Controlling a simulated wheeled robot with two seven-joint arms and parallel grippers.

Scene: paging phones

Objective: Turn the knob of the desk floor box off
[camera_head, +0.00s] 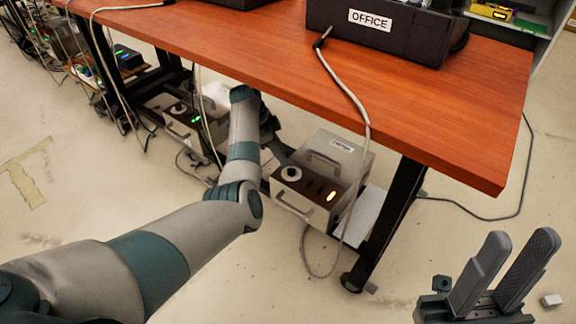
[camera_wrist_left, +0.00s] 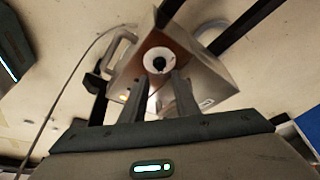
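A grey floor box (camera_head: 345,160) with a small label stands on the floor under the desk's right end. The label is too small to read. My left arm reaches under the desk; its gripper is mostly hidden there in the head view. In the left wrist view, the left gripper's fingers (camera_wrist_left: 159,95) are apart and empty, pointing at the white knob (camera_wrist_left: 158,60) with its dark centre. Contact cannot be told. My right gripper (camera_head: 517,245) is open and empty at lower right.
A similar box (camera_head: 185,125) with a green light stands further left. The wooden desk top (camera_head: 440,105) overhangs the boxes; its dark leg (camera_head: 392,215) is close right. A cable (camera_head: 352,100) hangs before the box. A black box marked OFFICE (camera_head: 385,35) sits above.

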